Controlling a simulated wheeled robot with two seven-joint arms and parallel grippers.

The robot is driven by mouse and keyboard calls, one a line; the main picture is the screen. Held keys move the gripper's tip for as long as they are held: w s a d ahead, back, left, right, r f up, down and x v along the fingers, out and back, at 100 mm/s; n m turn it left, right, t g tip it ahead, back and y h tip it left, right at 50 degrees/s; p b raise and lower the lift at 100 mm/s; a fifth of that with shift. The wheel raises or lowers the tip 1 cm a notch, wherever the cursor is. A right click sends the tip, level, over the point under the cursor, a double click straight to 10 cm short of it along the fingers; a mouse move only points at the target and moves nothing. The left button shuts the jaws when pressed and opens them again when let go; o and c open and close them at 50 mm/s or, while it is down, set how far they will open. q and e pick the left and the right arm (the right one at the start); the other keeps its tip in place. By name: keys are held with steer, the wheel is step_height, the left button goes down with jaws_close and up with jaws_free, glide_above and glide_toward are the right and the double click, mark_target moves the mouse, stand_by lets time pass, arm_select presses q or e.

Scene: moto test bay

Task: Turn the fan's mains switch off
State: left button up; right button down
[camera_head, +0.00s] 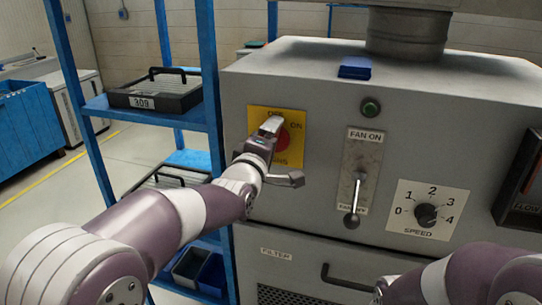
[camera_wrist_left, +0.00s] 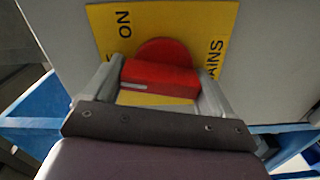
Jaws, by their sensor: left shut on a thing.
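The mains switch is a red rotary knob (camera_head: 284,138) on a yellow plate (camera_head: 257,116) at the left of the grey fan cabinet. My left gripper (camera_head: 271,126) is at the knob and hides part of it. In the left wrist view the fingers are shut on the two ends of the knob's red bar (camera_wrist_left: 160,78). Its white mark lies at the left end, towards the plate's top side rather than the ON word. The word at that side is mostly hidden by a finger. My right arm (camera_head: 455,280) is low at right; its fingers cannot be made out.
Right of the switch are a FAN ON lever (camera_head: 352,218), pointing down, a green button (camera_head: 370,107) and a SPEED dial (camera_head: 426,214). A blue shelf (camera_head: 208,80) with a tray (camera_head: 155,96) stands close left. A drawer handle (camera_head: 345,281) sticks out below.

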arm_select(q)
steer(key=shift+f+n+b, duration=0.2)
steer(key=shift+n+b, duration=1)
steer(key=o, duration=0.9)
steer(key=shift+c, duration=0.2)
steer(key=shift+a+r, duration=0.1)
steer(key=shift+a, duration=0.05)
steer(key=shift+s, duration=0.15)
steer(key=shift+s+a, duration=0.1)
steer(key=shift+s, duration=0.25)
steer(key=b+v, duration=0.2)
steer(key=v, duration=0.9)
steer(key=shift+s+b, duration=0.35)
steer(key=shift+b, duration=0.05)
